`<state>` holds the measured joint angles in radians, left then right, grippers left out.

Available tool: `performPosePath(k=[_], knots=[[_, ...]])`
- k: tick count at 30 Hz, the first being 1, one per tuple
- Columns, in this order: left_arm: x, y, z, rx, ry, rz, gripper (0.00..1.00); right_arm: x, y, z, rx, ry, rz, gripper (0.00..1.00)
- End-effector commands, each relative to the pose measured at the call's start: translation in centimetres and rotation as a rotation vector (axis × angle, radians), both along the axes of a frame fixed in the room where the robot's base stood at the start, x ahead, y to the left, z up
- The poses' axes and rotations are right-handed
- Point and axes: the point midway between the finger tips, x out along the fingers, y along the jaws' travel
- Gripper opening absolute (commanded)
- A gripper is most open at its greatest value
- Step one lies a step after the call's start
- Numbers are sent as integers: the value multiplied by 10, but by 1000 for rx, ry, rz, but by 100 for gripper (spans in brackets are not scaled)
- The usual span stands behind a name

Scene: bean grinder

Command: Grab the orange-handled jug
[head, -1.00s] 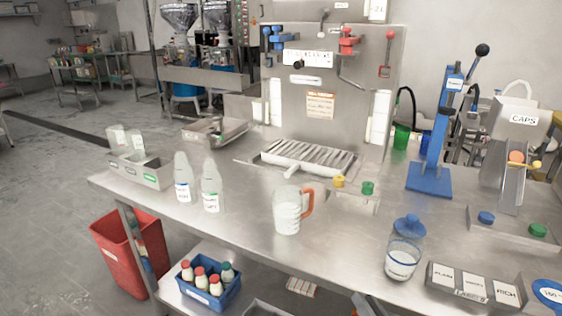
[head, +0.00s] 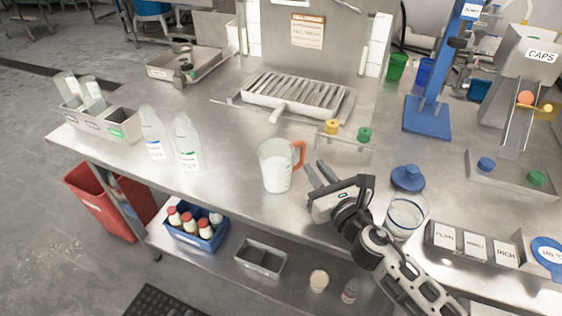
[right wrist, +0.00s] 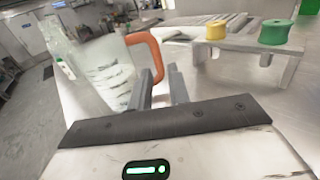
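The clear jug (head: 274,168) with an orange handle (head: 299,154) stands upright on the steel table, its handle facing right. My right gripper (head: 316,174) is open and empty just right of the jug, with its fingers pointing toward the handle. In the right wrist view the jug (right wrist: 95,72) is at the left, and its orange handle (right wrist: 156,52) is just beyond the two parted fingers (right wrist: 160,86). The handle does not appear to be gripped; whether a finger touches it I cannot tell. My left gripper is not in view.
Two clear bottles (head: 187,142) stand left of the jug. A small stand with a yellow spool (head: 331,126) and a green spool (head: 364,134) is behind my gripper. A glass jar (head: 405,216) and a blue lid (head: 408,178) are to the right. The table's front edge is close.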

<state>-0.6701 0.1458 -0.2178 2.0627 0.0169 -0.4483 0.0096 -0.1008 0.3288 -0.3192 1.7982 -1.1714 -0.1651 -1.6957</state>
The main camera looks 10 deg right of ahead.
Motion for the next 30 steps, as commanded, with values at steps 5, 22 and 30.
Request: performPosePath(k=[5,22,30], knots=[[2,1,2,5,-6,-3,19,13,3,1,-1,0,1,18],[2,2,4,10,-4,-4,19,62,17,4,1,1,2,18],[2,2,5,9,-6,-3,19,62,17,4,1,1,2,0]])
